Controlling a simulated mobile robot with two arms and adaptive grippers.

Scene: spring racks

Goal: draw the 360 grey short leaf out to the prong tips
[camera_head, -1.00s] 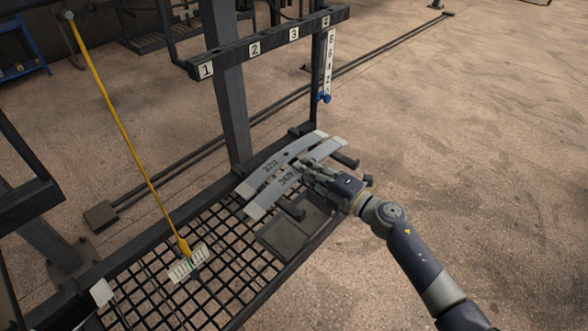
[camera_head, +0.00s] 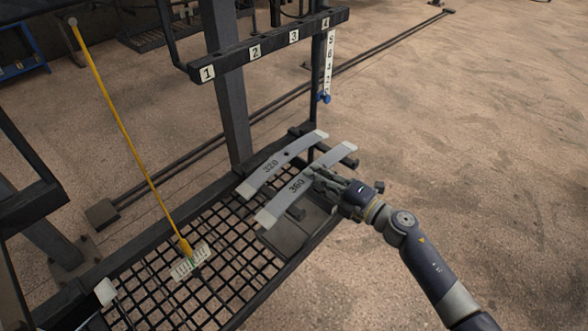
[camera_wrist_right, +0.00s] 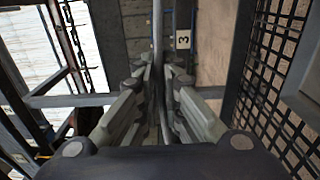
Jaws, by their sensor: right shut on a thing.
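The grey 360 leaf (camera_head: 286,200) is a curved bar with pale ends, lying on dark prongs (camera_head: 349,162) at the right end of the rack. My right gripper (camera_head: 322,179) is shut on it near its middle, from the front right. The grey 320 leaf (camera_head: 268,168) lies behind it, with a clear gap between the two. In the right wrist view the fingers (camera_wrist_right: 158,85) close on a thin upright grey edge. My left gripper does not show.
A dark mesh shelf (camera_head: 178,282) lies left of the leaves. A yellow rod (camera_head: 120,125) hangs down to a white scale plate (camera_head: 190,263). A rail numbered 1 to 4 (camera_head: 272,47) stands above. Open floor (camera_head: 480,150) lies to the right.

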